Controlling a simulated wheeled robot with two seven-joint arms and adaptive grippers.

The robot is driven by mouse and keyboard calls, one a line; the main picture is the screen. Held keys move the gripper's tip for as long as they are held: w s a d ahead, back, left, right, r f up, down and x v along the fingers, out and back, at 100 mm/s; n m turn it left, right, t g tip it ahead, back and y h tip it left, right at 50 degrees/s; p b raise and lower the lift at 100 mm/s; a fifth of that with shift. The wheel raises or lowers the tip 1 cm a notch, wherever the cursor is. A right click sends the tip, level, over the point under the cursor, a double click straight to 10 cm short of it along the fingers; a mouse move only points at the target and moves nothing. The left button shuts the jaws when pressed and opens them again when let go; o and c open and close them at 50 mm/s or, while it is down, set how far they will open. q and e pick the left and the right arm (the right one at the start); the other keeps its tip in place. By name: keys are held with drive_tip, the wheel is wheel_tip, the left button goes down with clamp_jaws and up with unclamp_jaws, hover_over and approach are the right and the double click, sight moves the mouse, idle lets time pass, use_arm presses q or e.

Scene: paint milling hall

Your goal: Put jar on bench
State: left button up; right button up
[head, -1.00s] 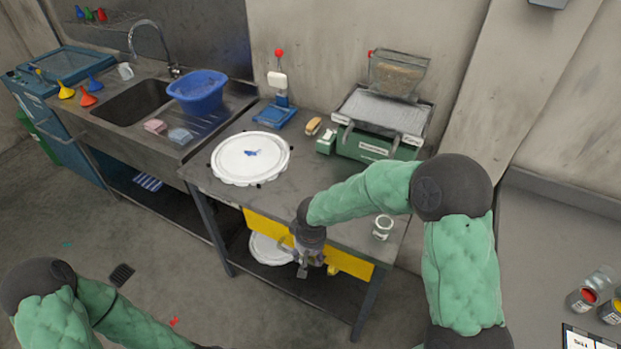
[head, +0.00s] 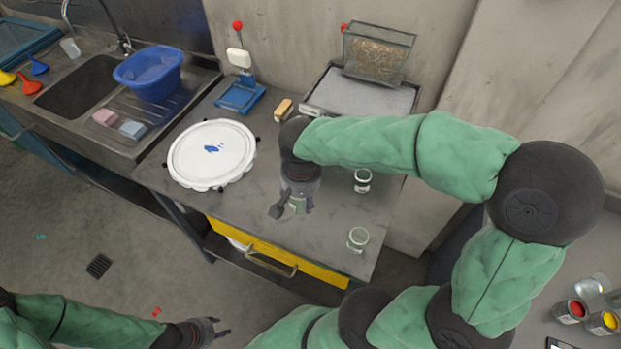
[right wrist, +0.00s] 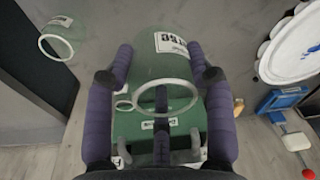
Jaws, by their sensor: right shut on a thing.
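A clear, pale green glass jar (right wrist: 165,68) with a white label is between the fingers of my right gripper (right wrist: 163,82) in the right wrist view. In the head view, my right gripper (head: 295,207) is shut on this jar (head: 297,204), over the front middle of the grey bench (head: 325,228). The fingers partly hide it, and I cannot tell whether it touches the bench top. My left gripper (head: 214,331) is low at the bottom of the head view, away from the bench; its jaw opening is unclear.
Two more jars (head: 362,181) (head: 358,239) stand on the bench to the right of my right gripper. The yellow drawer (head: 275,254) is under the front edge. A sink (head: 83,90) adjoins at left.

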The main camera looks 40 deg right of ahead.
drive_tip(key=w+d+f+b, duration=0.1)
drive_tip(key=w+d+f, duration=0.4)
drive_tip(key=d, duration=0.1)
drive_tip(key=w+d+f+b, duration=0.1)
drive_tip(key=w+d+f, duration=0.2)
drive_tip(key=shift+w+d+f+b, duration=0.3)
drive_tip(key=shift+d+f+b, duration=0.05)
drive_tip(key=shift+d, duration=0.05)
drive_tip(key=shift+w+d+f, duration=0.2)
drive_tip(key=shift+f, duration=0.15)
wheel_tip(320, 180, down, 4)
drive_tip(key=shift+w+d+r+b, duration=0.15)
drive_tip(key=shift+r+b, duration=0.1)
drive_tip(key=shift+b, duration=0.35)
